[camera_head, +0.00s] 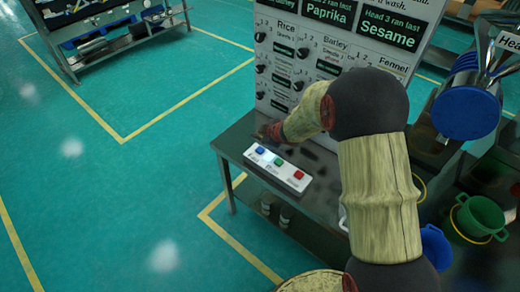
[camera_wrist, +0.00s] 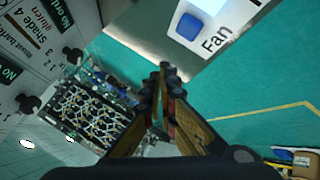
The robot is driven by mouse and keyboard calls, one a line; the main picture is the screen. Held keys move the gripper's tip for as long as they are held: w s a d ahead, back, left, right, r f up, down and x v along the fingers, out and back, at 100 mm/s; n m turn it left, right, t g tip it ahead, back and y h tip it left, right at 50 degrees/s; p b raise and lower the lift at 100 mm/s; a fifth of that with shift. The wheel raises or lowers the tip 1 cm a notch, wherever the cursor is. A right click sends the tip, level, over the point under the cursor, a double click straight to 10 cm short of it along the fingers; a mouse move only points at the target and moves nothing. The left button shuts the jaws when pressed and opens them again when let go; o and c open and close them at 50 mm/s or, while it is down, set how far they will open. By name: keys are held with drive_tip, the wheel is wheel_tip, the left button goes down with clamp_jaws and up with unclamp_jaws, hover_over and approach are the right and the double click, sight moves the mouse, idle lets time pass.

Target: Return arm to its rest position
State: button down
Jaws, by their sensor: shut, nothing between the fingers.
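My arm rises from the lower right of the head view and bends left over the metal table (camera_head: 322,208). My gripper (camera_head: 266,131) is at the table's far left corner, close to the front of the label panel and above and behind the button box. In the wrist view my gripper's fingers (camera_wrist: 164,72) are together and empty. The white button box (camera_head: 296,181) has a blue, a green and a red button. Its blue button (camera_wrist: 209,6), with the word Fan beside it, shows at the top of the wrist view, apart from the fingertips.
The upright label panel (camera_head: 283,93) with several black knobs stands behind the table. A blue drum (camera_head: 466,113) and a green bucket (camera_head: 480,217) are at the right. A shelf rack (camera_head: 120,45) stands far left. Open teal floor (camera_head: 105,190) lies left of the table.

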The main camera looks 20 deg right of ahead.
drive_tip(key=shift+s+d+f, duration=0.1)
drive_tip(key=shift+d+f, duration=0.05)
drive_tip(key=shift+d, duration=0.1)
drive_tip(key=s+d+f+m+h, duration=0.1)
drive_tip(key=d, duration=0.1)
drive_tip(key=s+d+f+m+g+h, duration=0.1)
drive_tip(key=s+d, duration=0.1)
drive_tip(key=s+d+f+m+g+h, duration=0.1)
drive_tip(key=s+d, duration=0.1)
drive_tip(key=shift+f, duration=0.35)
drive_tip(key=s+d, duration=0.1)
drive_tip(key=s+d+r+m+g+h, duration=0.1)
drive_tip(key=shift+s, duration=0.4)
drive_tip(key=s+r+m+g+h, duration=0.15)
drive_tip(key=s+r+m, duration=0.25)
drive_tip(key=s+r, duration=0.45)
drive_tip(key=s+r+m+g, duration=0.25)
drive_tip(key=s+r, duration=0.25)
drive_tip(key=s, duration=0.7)
drive_tip(key=s+a+r+m+t+y, duration=0.1)
drive_tip(key=s+a+r+t, duration=0.1)
drive_tip(key=s+a+r, duration=0.2)
drive_tip(key=s+a+r+m+t+y, duration=0.1)
drive_tip(key=s+a+r, duration=0.2)
drive_tip(key=s+r, duration=0.5)
drive_tip(key=shift+a+r+t+y, duration=0.35)
drive_tip(key=shift+a+r+t, duration=0.05)
drive_tip(key=shift+r, duration=0.4)
